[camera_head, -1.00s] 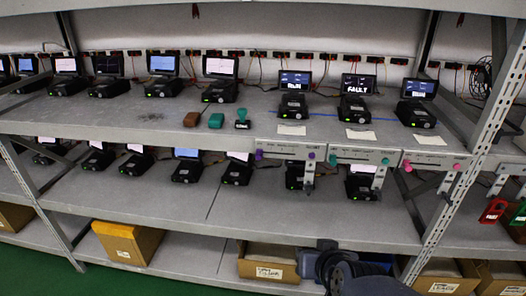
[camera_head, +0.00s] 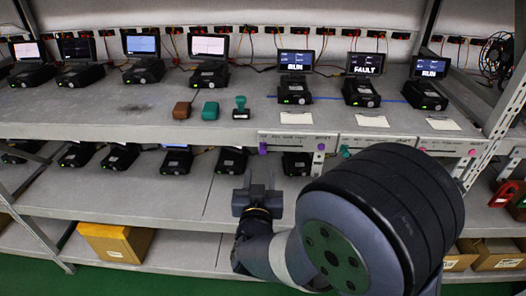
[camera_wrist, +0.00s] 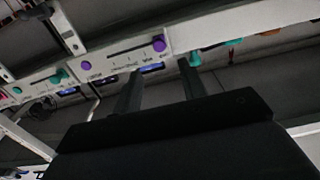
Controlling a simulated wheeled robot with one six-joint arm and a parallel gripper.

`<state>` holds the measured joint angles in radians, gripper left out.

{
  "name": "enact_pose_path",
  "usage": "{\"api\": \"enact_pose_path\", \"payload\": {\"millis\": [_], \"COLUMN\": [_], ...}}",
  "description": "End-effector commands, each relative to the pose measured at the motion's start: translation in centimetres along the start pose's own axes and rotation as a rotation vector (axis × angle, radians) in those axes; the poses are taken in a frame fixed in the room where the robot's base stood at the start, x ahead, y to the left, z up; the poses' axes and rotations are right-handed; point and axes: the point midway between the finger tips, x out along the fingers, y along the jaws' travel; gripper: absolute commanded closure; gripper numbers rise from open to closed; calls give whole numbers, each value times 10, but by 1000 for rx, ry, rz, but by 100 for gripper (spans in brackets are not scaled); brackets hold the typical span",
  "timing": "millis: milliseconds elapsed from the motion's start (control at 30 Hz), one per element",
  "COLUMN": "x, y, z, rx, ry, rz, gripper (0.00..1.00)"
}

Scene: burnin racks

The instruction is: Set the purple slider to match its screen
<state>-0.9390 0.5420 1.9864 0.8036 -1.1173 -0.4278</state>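The purple slider's panel (camera_head: 292,142) is on the shelf's front edge, with one purple knob (camera_head: 263,148) at its left end and another purple knob (camera_head: 321,147) at its right, above a pale hanging bracket (camera_head: 318,162). The screen (camera_head: 296,61) above reads "RUN". The wrist view shows the panel (camera_wrist: 122,55) tilted, with a purple knob (camera_wrist: 159,43) and a second one (camera_wrist: 86,66) at either end of a dark slot; its print is too blurred to read. My gripper (camera_head: 259,178) is open and empty, apart from the knobs; its fingers (camera_wrist: 160,75) also show in the wrist view.
A teal-knobbed panel (camera_head: 380,143) adjoins on the right, its screen (camera_head: 366,64) reading "FAULT"; my arm partly covers that row.

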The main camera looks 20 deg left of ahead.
Motion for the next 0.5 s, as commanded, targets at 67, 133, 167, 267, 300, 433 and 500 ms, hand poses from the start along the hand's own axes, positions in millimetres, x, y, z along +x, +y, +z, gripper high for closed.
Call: {"api": "enact_pose_path", "payload": {"millis": [67,133,167,267,300,433,500], "x": [14,28,35,54,61,80,87], "y": [2,2,2,1,2,1,1], "z": [-2,-2,-2,-2,-2,-2,-2], "rx": [-1,0,-1,0,1,1,1], "ry": [0,-1,-1,-1,-1,-1,0], "rz": [4,4,3,3,3,1,1], "gripper": [60,60,60,60,60,60,60]}}
